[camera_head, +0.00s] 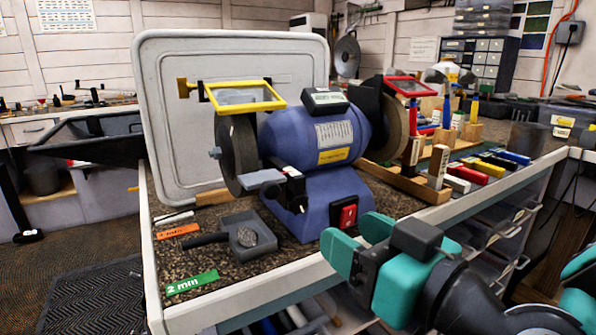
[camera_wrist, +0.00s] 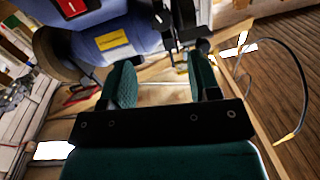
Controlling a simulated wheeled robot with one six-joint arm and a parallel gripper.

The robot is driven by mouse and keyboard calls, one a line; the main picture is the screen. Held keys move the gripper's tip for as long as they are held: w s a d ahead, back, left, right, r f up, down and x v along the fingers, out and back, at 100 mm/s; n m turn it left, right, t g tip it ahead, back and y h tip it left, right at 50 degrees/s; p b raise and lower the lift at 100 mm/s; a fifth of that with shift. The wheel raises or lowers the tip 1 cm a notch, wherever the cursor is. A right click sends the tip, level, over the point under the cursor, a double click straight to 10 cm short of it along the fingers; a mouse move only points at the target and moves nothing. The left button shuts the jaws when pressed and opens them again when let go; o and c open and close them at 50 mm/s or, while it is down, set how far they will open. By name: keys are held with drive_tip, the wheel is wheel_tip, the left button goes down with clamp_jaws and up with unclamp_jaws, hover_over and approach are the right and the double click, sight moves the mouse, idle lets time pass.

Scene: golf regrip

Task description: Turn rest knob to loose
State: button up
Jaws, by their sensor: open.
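The blue bench grinder (camera_head: 325,150) stands on the dark speckled benchtop. Its grey tool rest (camera_head: 256,178) sits before the left wheel, with a black clamp and knob assembly (camera_head: 293,188) to the right of it. I cannot tell the knob's setting. My gripper (camera_head: 357,240) is open and empty at the bench's front edge, to the right of and below that assembly, apart from it. In the wrist view my two teal fingers (camera_wrist: 160,82) stand apart. The grinder's blue body (camera_wrist: 110,42) shows beyond them, with black rest parts (camera_wrist: 180,25) at the top.
A red switch (camera_head: 343,216) is on the grinder base near my gripper. A grey tray with a brush (camera_head: 252,234), an orange tag (camera_head: 177,231) and a green "2 mm" tag (camera_head: 192,283) lie at front left. Wooden blocks and coloured grips (camera_head: 470,174) crowd the right.

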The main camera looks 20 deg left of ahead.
sight(301, 204)
drive_tip(key=p+x, duration=0.3)
drive_tip(key=x, duration=0.1)
drive_tip(key=p+x, duration=0.3)
drive_tip(key=x, duration=0.2)
drive_tip(key=shift+a+r, duration=0.2)
drive_tip(key=shift+r, duration=0.05)
drive_tip(key=shift+w+a+f+p, duration=0.25)
drive_tip(key=shift+w+a+p, duration=0.15)
drive_tip(key=shift+a, duration=0.2)
drive_tip(key=c, duration=0.9)
drive_tip(key=shift+n+b, duration=0.5)
drive_tip(key=shift+n, duration=0.3)
drive_tip(key=o, duration=0.9)
drive_tip(key=shift+d, duration=0.15)
